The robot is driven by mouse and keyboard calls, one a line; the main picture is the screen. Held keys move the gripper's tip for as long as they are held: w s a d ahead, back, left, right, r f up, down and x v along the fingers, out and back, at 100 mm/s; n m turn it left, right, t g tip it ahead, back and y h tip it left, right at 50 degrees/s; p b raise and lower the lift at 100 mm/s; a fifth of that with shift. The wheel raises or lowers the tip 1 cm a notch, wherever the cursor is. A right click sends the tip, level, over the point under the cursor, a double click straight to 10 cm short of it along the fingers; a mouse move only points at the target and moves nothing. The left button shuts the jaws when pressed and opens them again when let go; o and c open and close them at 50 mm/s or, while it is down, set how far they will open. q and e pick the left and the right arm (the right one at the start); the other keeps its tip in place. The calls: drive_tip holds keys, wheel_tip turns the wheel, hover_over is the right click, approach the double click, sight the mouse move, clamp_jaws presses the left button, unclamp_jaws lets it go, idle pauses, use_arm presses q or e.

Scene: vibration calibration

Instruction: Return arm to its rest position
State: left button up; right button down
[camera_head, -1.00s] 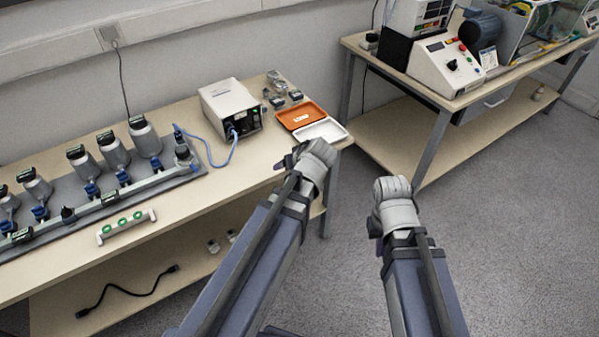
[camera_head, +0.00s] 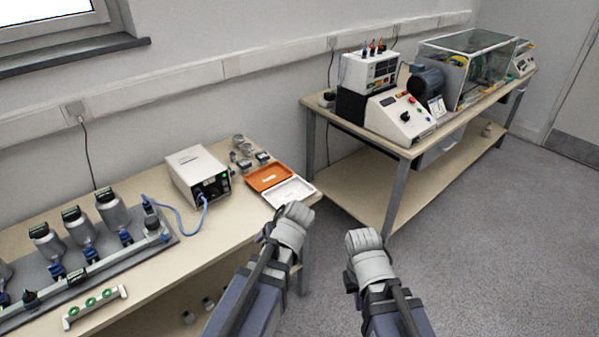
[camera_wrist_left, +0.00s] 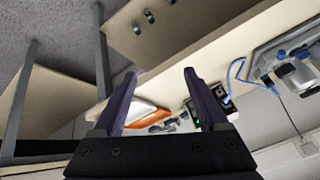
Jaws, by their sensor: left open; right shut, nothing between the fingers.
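My left gripper (camera_head: 288,228) is at the end of the left arm, in front of the right end of the left bench in the head view. In the left wrist view its two fingers (camera_wrist_left: 158,78) stand wide apart with nothing between them. My right gripper (camera_head: 367,243) is at the end of the right arm, over the grey floor between the two benches. It is shut and holds nothing; its fingertips are hard to make out. Both arms reach forward from the bottom edge, side by side with a gap between them.
The left bench (camera_head: 235,228) carries a white box (camera_head: 193,170), an orange tray (camera_head: 268,177), a white tray (camera_head: 290,192) and a plate with several metal cylinders. The second bench (camera_head: 400,148) at the right holds a control unit (camera_head: 403,118) and a clear enclosure (camera_head: 480,65). Floor (camera_head: 480,240) at right is clear.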

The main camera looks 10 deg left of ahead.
use_arm(q)
drive_tip(key=s+d+r+m+g+h+p, duration=0.3)
drive_tip(key=s+d+m+p, duration=0.5)
drive_tip(key=s+d, duration=0.5)
wheel_tip(320, 180, up, 2)
drive_tip(key=shift+d+r+g+h+p, duration=0.2)
drive_tip(key=shift+d+g+h+p, duration=0.25)
drive_tip(key=shift+g, duration=0.25)
idle(1.3)
